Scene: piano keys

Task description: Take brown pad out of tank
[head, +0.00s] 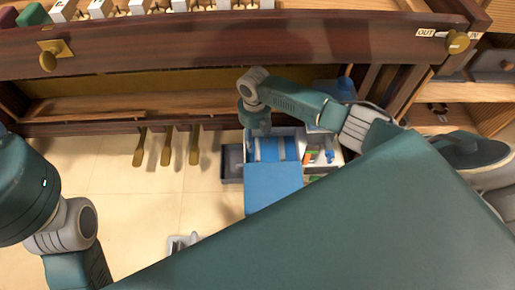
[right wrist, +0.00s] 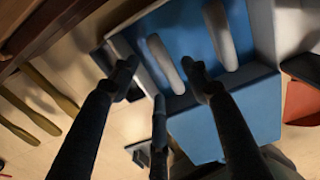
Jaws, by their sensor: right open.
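In the head view my right gripper (head: 262,130) hangs over the back of an open box with a blue inside. In the right wrist view its dark fingers (right wrist: 160,85) are spread open, with nothing between them, over the box's left edge. A small dark grey open container (head: 231,160), which may be the tank, stands against the box's left side. Part of it shows behind a finger in the right wrist view. I cannot make out a brown pad in it. My left arm shows at the left, but I cannot make out its gripper.
The open box (head: 272,148) has a blue flap (head: 273,187) in front and pale bars inside. Small coloured items lie in its right compartment. The piano (head: 200,50) overhangs the back; several brass pedals (head: 167,145) stand left. A grey object (head: 182,243) is on the floor. Floor between is clear.

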